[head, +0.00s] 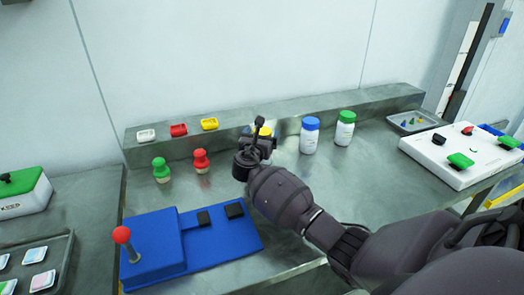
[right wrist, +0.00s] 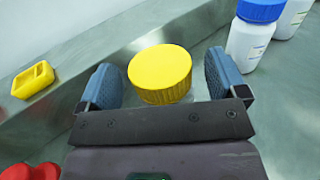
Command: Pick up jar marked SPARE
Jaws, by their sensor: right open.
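Three white jars with coloured lids stand in a row on the steel bench: a blue-lidded jar (head: 310,136), a green-lidded jar (head: 345,130) and a yellow-lidded jar (head: 265,131), mostly hidden behind my right gripper (head: 258,146). I cannot read SPARE on any label. In the right wrist view, the yellow lid (right wrist: 160,72) lies between the two blue-padded fingers of my open right gripper (right wrist: 158,84), with a gap at its right side. The blue-lidded jar (right wrist: 252,32) stands just beyond the right finger. My left gripper is not in view.
Green (head: 161,169) and red (head: 201,160) knobbed stampers stand left of my gripper. A blue box with a red-knobbed lever (head: 150,250) is in front. Small white, red and yellow (head: 209,124) trays line the back ledge. A white panel (head: 460,155) is at right.

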